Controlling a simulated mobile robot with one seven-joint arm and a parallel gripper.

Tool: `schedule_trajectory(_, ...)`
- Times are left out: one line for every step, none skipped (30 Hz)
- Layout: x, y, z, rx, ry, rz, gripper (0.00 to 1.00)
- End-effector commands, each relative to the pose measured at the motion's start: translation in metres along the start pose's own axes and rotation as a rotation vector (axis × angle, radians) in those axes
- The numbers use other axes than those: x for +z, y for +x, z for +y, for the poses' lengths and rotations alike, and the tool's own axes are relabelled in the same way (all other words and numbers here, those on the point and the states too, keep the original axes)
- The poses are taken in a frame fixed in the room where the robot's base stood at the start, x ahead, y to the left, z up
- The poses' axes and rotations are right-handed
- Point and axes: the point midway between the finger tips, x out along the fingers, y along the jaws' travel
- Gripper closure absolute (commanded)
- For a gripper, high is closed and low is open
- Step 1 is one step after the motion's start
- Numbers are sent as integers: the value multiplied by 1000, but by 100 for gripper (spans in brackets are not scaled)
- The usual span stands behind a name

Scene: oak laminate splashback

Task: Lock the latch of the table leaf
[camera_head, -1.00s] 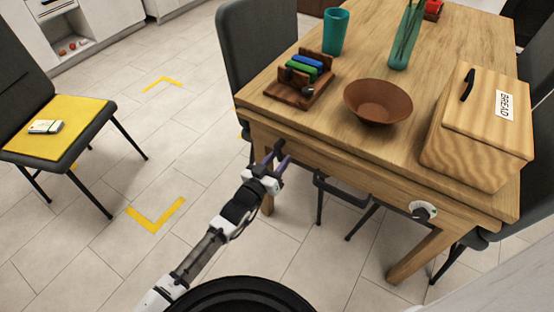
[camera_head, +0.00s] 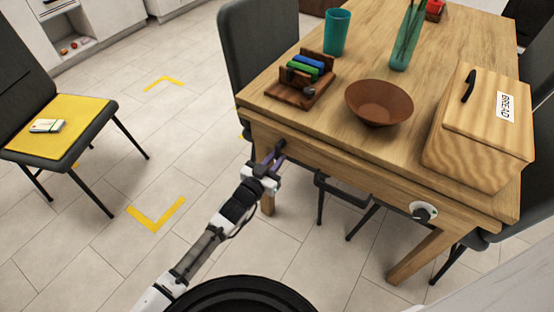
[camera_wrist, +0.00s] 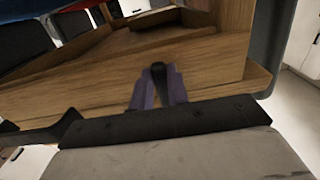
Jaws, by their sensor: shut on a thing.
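The wooden table (camera_head: 340,155) stands at centre right. A small black lever, seemingly the leaf latch, is at the left part of its front side (camera_head: 280,146). In the wrist view the dark rounded lever (camera_wrist: 158,74) stands upright between my two purple fingers. My gripper (camera_head: 274,157) is shut on this lever, just below the tabletop edge; it also shows in the wrist view (camera_wrist: 158,90). The fingers cover part of the lever, and its mount is hidden.
A round white plate with a black knob (camera_head: 424,212) is on the table's front right. A brown bowl (camera_head: 379,103), a bread box (camera_head: 478,135) and a wooden rack (camera_head: 302,85) stand on top. A dark chair (camera_head: 258,50) is behind my gripper.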

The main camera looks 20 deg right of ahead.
Motion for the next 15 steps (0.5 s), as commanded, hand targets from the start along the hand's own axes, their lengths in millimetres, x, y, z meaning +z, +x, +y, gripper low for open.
schedule_trajectory(-1, 0, 0, 0, 9, 1, 100)
schedule_trajectory(-1, 0, 0, 0, 10, 1, 100)
schedule_trajectory(-1, 0, 0, 0, 9, 1, 100)
schedule_trajectory(-1, 0, 0, 0, 9, 1, 100)
schedule_trajectory(-1, 0, 0, 0, 9, 2, 100)
schedule_trajectory(-1, 0, -1, 0, 9, 2, 100)
schedule_trajectory(-1, 0, -1, 0, 9, 2, 100)
schedule_trajectory(-1, 0, -1, 0, 9, 2, 82)
schedule_trajectory(-1, 0, -1, 0, 8, 2, 77)
schedule_trajectory(-1, 0, -1, -1, 8, 1, 73)
schedule_trajectory(-1, 0, -1, -1, 8, 1, 69)
schedule_trajectory(-1, 0, 0, 0, 7, 1, 64)
schedule_trajectory(-1, 0, 0, 0, 7, 1, 62)
schedule_trajectory(-1, 0, 0, 0, 7, 1, 62)
schedule_trajectory(0, 0, 0, 0, 6, 1, 62)
